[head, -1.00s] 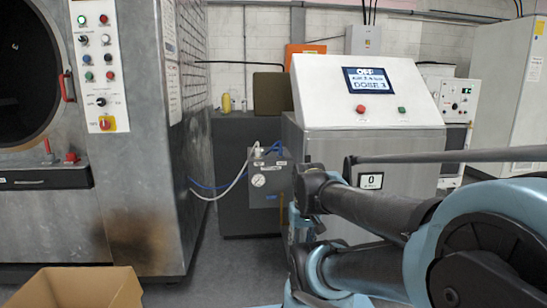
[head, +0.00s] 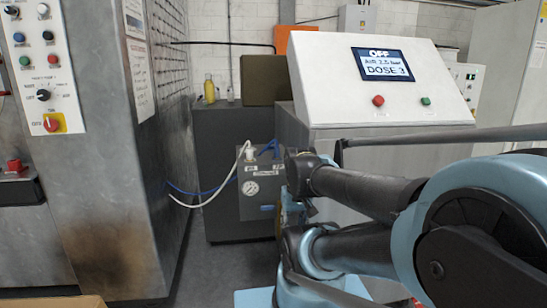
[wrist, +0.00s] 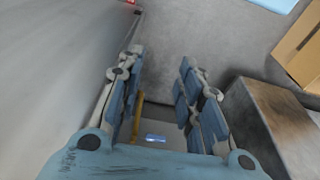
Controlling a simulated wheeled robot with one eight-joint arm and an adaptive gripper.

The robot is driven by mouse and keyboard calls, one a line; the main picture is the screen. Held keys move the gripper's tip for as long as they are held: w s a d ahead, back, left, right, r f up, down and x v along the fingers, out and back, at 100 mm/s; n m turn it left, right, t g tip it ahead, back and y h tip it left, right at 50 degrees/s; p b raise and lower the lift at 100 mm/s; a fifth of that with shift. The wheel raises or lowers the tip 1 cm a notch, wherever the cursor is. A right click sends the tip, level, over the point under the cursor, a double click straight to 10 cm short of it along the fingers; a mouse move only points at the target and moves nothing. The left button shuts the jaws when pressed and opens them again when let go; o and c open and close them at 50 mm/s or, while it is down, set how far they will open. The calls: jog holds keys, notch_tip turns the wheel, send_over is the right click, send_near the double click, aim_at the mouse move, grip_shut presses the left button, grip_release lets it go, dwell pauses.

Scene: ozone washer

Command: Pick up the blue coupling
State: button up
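A blue piece (head: 271,147), which looks like the coupling, sits at the top of a small grey gauge box (head: 256,190) in the head view, close to the blue hose (head: 203,188). Its exact shape is too small to tell. My gripper (wrist: 160,58) is open in the wrist view, with nothing between its two fingers. In the head view my arm covers the right of the gauge box, and my gripper cannot be made out. A small blue patch (wrist: 155,138) shows between the finger bases in the wrist view; I cannot tell whether it is the coupling.
A white hose (head: 222,184) runs from the gauge box to the large grey washer cabinet (head: 85,170) at left. A console (head: 385,95) with an "OFF" screen stands at right. A dark cabinet (head: 215,130) stands behind. A cardboard box (wrist: 302,50) lies at the wrist view's right.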

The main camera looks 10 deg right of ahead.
jog(key=shift+w+d, duration=0.15)
jog(key=shift+d, duration=0.05)
jog(key=shift+o, duration=1.2)
jog(key=shift+r, duration=0.15)
jog(key=w+r+m+g, duration=0.1)
jog(key=w+r+m, duration=0.2)
jog(key=w+r, duration=0.55)
jog(key=w+r+m, duration=0.2)
jog(key=w+r, duration=0.4)
jog(key=r, duration=0.5)
jog(key=w+r+m, duration=0.2)
jog(key=w+r, duration=0.2)
jog(key=w, duration=0.3)
jog(key=w+r+m+g, duration=0.1)
jog(key=w+r+m, duration=0.15)
jog(key=w, duration=0.35)
jog(key=w+r+m, duration=0.1)
jog(key=w+r, duration=0.3)
jog(key=w, duration=0.3)
send_over(277, 151)
jog(key=w, duration=0.2)
jog(key=f, duration=1.1)
jog(key=shift+s+d, duration=0.1)
jog(key=shift+d, duration=0.1)
jog(key=shift+s+a+f, duration=0.1)
jog(key=shift+s+f, duration=0.05)
jog(key=shift+f, duration=1.25)
jog(key=shift+s+a+f, duration=0.1)
jog(key=shift+f, duration=1.3)
grip_shut()
